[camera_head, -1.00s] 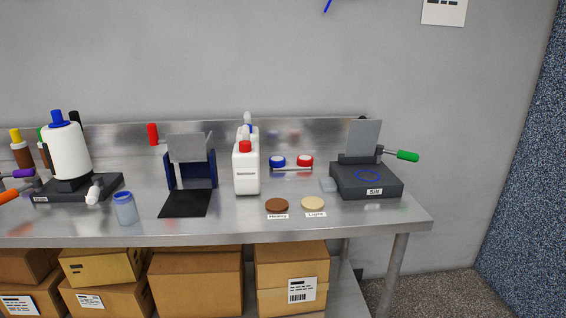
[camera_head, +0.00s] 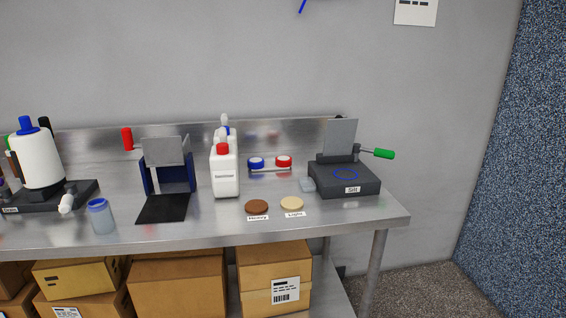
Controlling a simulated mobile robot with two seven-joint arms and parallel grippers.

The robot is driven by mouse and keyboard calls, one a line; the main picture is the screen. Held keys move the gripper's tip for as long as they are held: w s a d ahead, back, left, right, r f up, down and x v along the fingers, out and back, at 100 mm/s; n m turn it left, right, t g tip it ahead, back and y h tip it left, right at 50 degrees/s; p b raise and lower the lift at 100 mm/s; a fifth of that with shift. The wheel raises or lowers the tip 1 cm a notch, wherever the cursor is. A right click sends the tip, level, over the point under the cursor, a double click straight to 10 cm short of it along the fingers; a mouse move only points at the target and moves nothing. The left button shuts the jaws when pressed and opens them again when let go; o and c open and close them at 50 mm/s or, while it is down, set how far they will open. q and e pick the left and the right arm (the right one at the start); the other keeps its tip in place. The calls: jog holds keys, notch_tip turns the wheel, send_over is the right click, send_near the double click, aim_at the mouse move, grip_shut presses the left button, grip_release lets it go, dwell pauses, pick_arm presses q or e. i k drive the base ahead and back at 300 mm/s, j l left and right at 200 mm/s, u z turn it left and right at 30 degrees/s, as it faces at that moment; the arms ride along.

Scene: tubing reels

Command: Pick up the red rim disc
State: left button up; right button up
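A small disc with a red rim and a white face (camera_head: 283,161) stands on a low rack at the back of the steel bench. A matching disc with a blue rim (camera_head: 256,163) stands just left of it, apart from it. The rack (camera_head: 271,171) is a thin bar under both. Neither of my grippers shows in the head view.
The steel bench (camera_head: 120,237) carries white bottles (camera_head: 225,175) left of the discs and a dark device marked Sill (camera_head: 344,179) with a green handle at right. A brown disc (camera_head: 257,206) and a cream disc (camera_head: 292,204) lie in front. A blue bin-like stand (camera_head: 168,170) is farther left.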

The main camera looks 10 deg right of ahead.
aim_at(283, 161)
jog(key=i+l+u, duration=0.2)
jog(key=l, duration=0.65)
jog(key=i+l+u, duration=0.15)
jog(key=l, duration=0.7)
jog(key=i+l+u, duration=0.2)
jog(key=l, duration=0.7)
jog(key=l+u, duration=0.2)
jog(key=l, duration=0.7)
jog(key=i, duration=0.05)
